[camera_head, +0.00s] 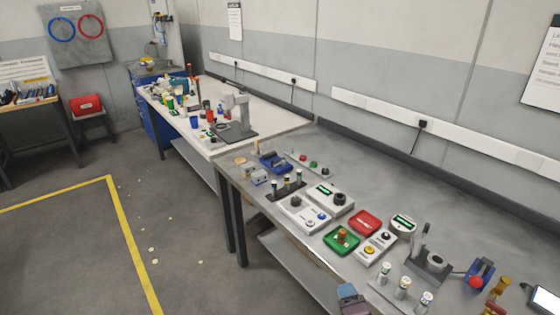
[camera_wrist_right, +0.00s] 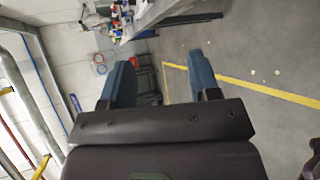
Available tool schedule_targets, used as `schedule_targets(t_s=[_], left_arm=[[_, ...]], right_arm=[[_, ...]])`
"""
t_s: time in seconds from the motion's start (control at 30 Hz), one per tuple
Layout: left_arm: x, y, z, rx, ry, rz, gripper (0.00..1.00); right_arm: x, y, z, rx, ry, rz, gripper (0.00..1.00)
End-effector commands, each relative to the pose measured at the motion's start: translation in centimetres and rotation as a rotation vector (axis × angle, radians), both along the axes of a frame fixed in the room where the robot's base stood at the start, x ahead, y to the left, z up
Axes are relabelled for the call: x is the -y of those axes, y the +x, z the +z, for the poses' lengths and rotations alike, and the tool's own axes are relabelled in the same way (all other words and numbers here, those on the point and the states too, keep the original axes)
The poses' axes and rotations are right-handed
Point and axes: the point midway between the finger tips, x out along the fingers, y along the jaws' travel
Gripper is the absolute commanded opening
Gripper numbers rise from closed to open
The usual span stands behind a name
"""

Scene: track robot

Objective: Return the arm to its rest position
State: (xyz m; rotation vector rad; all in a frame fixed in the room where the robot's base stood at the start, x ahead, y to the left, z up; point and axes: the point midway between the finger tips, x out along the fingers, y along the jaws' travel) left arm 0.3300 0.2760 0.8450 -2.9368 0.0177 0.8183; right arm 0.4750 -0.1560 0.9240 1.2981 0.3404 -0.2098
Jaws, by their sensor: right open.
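My right gripper (camera_head: 351,297) shows at the bottom edge of the head view, in front of the near edge of the grey workbench (camera_head: 470,215). Only a small part of it is visible there. In the right wrist view my right gripper (camera_wrist_right: 162,75) has its two blue-grey fingers spread wide apart, with nothing between them. Bare floor and a yellow floor line show past the fingers. My left gripper is in neither view.
The grey workbench holds a green tray (camera_head: 341,240), a red tray (camera_head: 364,222), white control boxes and several small cylinders. A white table (camera_head: 280,112) with tools stands behind it.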

Motion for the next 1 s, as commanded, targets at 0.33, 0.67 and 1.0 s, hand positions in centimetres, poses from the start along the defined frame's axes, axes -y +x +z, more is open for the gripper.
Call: schedule_targets(t_s=[0.33, 0.67, 1.0], left_arm=[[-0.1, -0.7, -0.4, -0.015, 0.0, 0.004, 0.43], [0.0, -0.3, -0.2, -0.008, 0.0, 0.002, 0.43], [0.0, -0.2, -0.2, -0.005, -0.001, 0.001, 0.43]], right_arm=[[2.1, -1.8, -1.1, -0.06, 0.793, -0.256, 0.56], [6.6, -6.2, -3.5, -0.12, 1.467, -0.564, 0.56], [12.0, -13.8, -7.6, -0.14, 1.558, -0.791, 0.56]])
